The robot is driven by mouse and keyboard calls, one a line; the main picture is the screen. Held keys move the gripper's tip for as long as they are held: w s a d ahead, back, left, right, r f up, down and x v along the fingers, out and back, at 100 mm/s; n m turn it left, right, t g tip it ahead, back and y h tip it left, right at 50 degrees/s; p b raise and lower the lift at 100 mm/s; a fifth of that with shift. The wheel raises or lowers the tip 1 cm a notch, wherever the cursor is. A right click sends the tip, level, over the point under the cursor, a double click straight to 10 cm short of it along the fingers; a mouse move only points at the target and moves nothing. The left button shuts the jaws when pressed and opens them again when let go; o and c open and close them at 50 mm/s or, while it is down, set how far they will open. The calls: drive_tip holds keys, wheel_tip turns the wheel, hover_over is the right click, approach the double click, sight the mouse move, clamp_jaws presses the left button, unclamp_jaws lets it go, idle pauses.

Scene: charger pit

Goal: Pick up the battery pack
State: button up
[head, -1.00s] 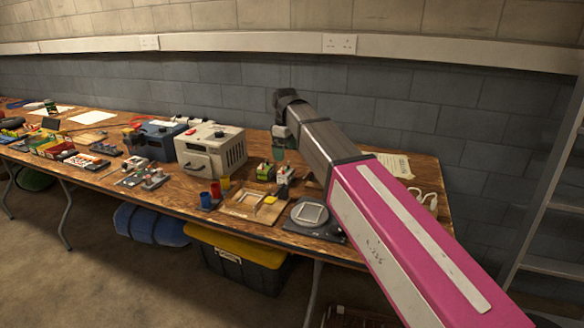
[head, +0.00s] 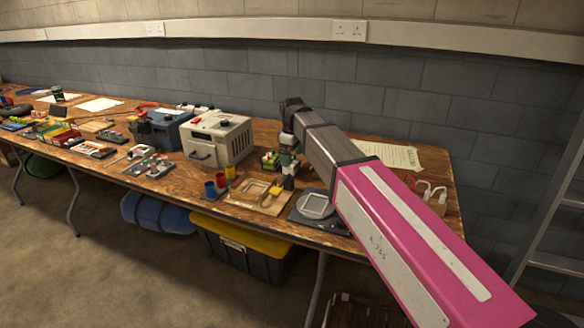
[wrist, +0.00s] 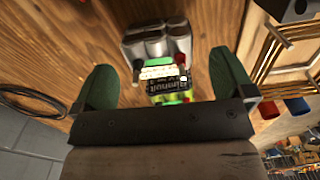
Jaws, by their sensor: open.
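A block with a green and black printed label (wrist: 170,84), which looks like the battery pack, lies between my fingers in the wrist view. Its near part is hidden by my gripper body. A grey double-cylinder piece (wrist: 158,40) with a red spot adjoins it just beyond the fingertips. My gripper (wrist: 166,74) is open, with one green finger on each side and a gap to the block. In the head view my gripper (head: 288,152) points down over the bench, close above small items. I cannot tell there whether it touches anything.
A green-and-white item (head: 269,161) stands left of my gripper. A beige box (head: 217,140), coloured cups (head: 220,180), a wooden tray (head: 245,196) and a dark round-plated device (head: 314,206) stand around it on the wooden bench (head: 120,190). A wall rises behind.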

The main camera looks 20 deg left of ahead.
drive_tip(key=shift+f, duration=1.55)
drive_tip(key=c, duration=1.2)
drive_tip(key=shift+o, duration=0.2)
